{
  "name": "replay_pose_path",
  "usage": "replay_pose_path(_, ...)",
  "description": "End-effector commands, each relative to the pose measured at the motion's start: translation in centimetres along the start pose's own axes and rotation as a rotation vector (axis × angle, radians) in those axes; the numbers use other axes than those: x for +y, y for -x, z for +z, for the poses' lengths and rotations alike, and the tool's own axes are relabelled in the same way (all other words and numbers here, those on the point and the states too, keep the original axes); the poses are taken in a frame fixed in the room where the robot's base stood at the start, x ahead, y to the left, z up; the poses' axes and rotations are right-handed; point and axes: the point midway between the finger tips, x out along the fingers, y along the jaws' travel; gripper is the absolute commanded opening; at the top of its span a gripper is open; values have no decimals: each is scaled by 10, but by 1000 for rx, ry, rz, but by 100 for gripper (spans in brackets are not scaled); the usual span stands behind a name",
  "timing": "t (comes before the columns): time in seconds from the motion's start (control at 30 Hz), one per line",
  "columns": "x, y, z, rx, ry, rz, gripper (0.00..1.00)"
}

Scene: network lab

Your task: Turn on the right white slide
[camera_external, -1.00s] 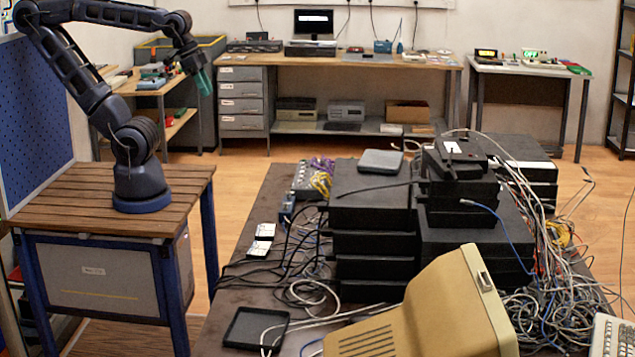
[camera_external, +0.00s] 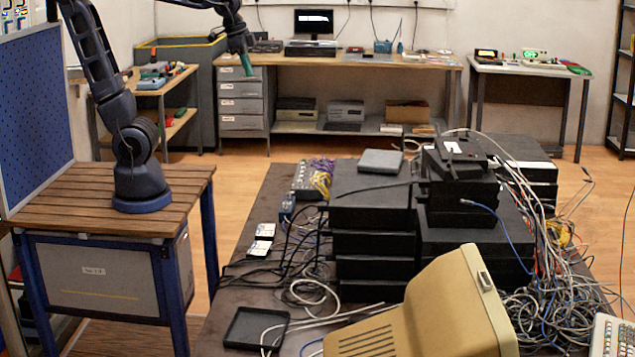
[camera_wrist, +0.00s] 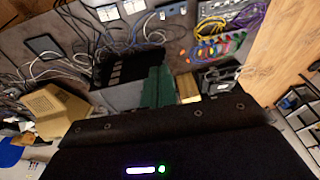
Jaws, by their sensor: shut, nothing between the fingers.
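Two small white-faced panels lie on the dark table at its left side, a nearer one (camera_external: 259,248) and a farther one (camera_external: 265,230). In the wrist view they appear at the top edge, as one white panel (camera_wrist: 107,13) and another (camera_wrist: 134,5). Any slides on them are too small to make out. My gripper (camera_external: 247,66) is high in the air, up and left of the table, well apart from the panels. Its green fingers (camera_wrist: 158,88) are together and hold nothing.
Stacked black boxes (camera_external: 371,242), a beige monitor (camera_external: 420,310) and tangled cables crowd the table. A black tray (camera_external: 256,328) lies at the front left. A grey multi-port box (camera_external: 305,180) with coloured cables is at the back left. The air around my gripper is clear.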

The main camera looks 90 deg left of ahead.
Motion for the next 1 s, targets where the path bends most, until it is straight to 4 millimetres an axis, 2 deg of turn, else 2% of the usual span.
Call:
replay_pose_path(0.1, -14, -5, -24, -30, 1, -8, 0)
replay_pose_path(0.57, -74, -35, -106, -134, -2, -29, 0)
replay_pose_path(1.0, -145, -86, -170, -239, -4, -37, 0)
